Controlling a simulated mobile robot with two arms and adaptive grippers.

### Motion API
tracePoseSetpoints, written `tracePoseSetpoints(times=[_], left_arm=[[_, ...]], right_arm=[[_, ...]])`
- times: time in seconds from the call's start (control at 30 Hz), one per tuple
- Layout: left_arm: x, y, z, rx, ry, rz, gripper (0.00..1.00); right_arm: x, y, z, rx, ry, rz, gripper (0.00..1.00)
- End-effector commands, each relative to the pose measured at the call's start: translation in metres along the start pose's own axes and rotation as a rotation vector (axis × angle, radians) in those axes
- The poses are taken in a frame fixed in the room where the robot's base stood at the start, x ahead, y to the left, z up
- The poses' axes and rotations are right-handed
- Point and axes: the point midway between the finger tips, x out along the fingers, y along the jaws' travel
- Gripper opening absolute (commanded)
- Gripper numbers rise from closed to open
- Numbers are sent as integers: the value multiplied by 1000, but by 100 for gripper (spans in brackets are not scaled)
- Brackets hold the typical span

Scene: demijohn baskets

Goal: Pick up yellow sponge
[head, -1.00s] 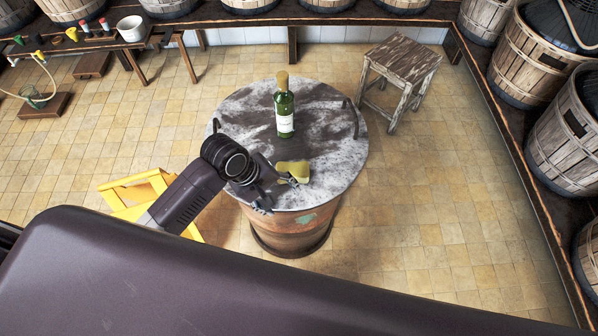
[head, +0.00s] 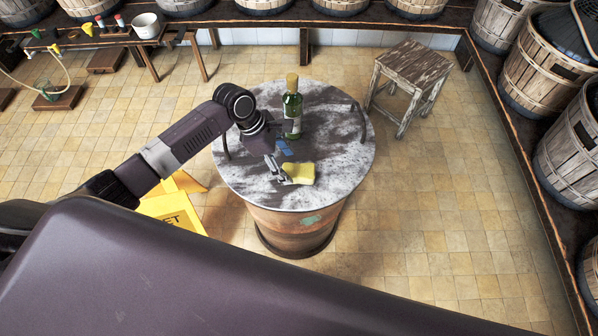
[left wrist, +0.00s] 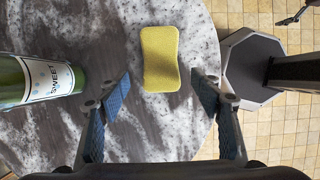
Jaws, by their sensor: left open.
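The yellow sponge (head: 300,173) lies flat on the round barrel table (head: 345,180) near its front edge. In the left wrist view the sponge (left wrist: 160,58) sits upright in the picture, ahead of and between the two fingers. My left gripper (head: 283,163) is open, close beside the sponge at its left, with nothing between its fingers. Its blue-padded fingertips also show in the left wrist view (left wrist: 161,92), spread wider than the sponge. In the head view the gripper partly covers the table near the sponge. My right gripper is not seen in the head view.
A green wine bottle (head: 292,108) with a yellow top stands on the table behind the gripper, close to my left arm. A wooden stool (head: 408,80) stands behind right. A yellow wet-floor sign (head: 175,205) is at the left. The table's right side is clear.

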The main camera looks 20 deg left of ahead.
Motion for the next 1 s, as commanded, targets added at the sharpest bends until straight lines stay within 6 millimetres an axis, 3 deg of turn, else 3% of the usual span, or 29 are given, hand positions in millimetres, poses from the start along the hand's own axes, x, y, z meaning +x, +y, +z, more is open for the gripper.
tracePoseSetpoints(times=[0.23,0.53,0.9,1.0], left_arm=[[35,-2,1,1,0,-2,59],[40,-2,0,2,0,1,58],[39,-2,1,2,0,0,19],[39,-2,0,2,0,0,19]], right_arm=[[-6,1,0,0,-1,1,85],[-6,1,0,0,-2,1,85],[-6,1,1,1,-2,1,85],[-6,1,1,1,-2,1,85]])
